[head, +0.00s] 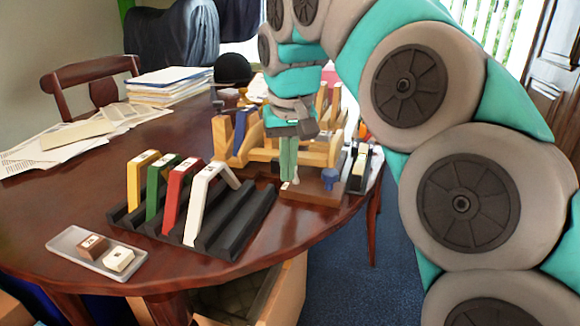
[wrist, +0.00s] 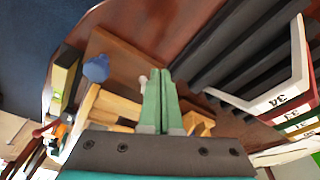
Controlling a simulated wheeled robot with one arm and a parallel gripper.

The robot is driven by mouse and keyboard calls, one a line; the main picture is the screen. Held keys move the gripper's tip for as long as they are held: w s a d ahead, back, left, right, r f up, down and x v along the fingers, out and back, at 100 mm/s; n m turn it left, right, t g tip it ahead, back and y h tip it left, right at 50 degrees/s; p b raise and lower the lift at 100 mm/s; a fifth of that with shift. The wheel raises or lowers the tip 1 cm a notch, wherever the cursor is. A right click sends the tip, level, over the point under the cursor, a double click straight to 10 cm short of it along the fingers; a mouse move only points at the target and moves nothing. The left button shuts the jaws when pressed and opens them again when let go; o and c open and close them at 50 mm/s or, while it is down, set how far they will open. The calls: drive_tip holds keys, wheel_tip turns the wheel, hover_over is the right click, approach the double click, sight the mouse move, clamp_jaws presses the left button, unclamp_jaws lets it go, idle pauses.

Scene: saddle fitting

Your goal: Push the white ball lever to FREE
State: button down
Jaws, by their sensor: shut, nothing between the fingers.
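The white ball lever (wrist: 142,79) shows in the wrist view as a small pale knob just left of my fingertips. I cannot tell whether they touch. My gripper (wrist: 161,73) has its two green fingers together, with nothing between them. In the head view my gripper (head: 289,181) points down over the front of the wooden fixture (head: 318,158), and a small pale spot by the tips may be the ball. The lever's base is hidden and no FREE marking can be read. A blue knob (wrist: 96,68) stands further left on the brown base; it also shows in the head view (head: 330,178).
A black slotted rack (head: 240,222) holds yellow, green, red and white saddle pieces left of the fixture. A tray (head: 70,240) with two small labelled blocks lies at the front left. Papers (head: 75,138) lie at the back left. The table's edge is close to the fixture's right.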

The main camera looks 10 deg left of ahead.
drive_tip(key=shift+w+d+f+p, duration=0.15)
drive_tip(key=shift+w+p, duration=0.7)
drive_tip(key=shift+w, duration=1.2)
drive_tip(key=shift+s, duration=0.2)
drive_tip(key=shift+s, duration=0.4)
drive_tip(key=shift+d, duration=0.1)
